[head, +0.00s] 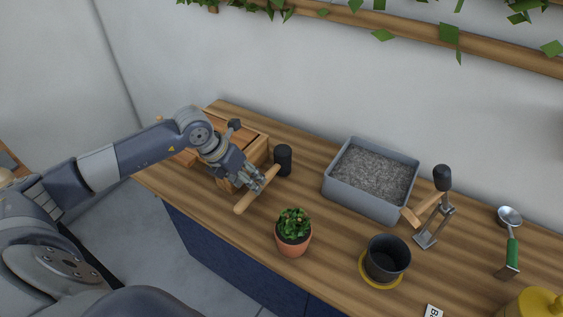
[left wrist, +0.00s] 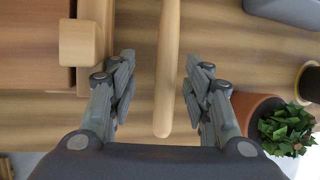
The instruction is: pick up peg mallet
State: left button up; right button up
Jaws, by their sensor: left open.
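The peg mallet has a pale wooden handle (head: 245,202) and a dark cylindrical head (head: 283,160). It is on the wooden counter, in front of and beside a wooden box. My left gripper (head: 262,180) is over the handle, with its fingers open. In the left wrist view the handle (left wrist: 168,70) runs upright through the gap between the fingertips (left wrist: 160,80), apart from both. I cannot tell how far the fingertips reach down beside it. The mallet's head is outside the left wrist view. My right gripper is not in view.
The wooden box (head: 256,153) is close at the left. A potted plant (head: 293,245) stands in front. Further right are a grey tray of granules (head: 345,190), a dark pot (head: 387,262) on a yellow saucer, a metal stand (head: 430,233) with a black-topped tool, and a green-handled scoop (head: 512,250).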

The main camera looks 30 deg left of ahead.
pick_arm(q)
jog(key=shift+w+d+f, duration=0.1)
jog(key=shift+w+f, duration=0.05)
jog(key=f, duration=0.1)
jog(key=w+d+f+p, duration=0.1)
jog(key=w+f, duration=0.1)
jog(key=shift+d+f+p, duration=0.1)
jog(key=shift+d+p, duration=0.2)
jog(key=shift+p, duration=0.05)
jog(key=shift+w+f, duration=0.15)
jog(key=shift+f, duration=0.35)
grip_shut()
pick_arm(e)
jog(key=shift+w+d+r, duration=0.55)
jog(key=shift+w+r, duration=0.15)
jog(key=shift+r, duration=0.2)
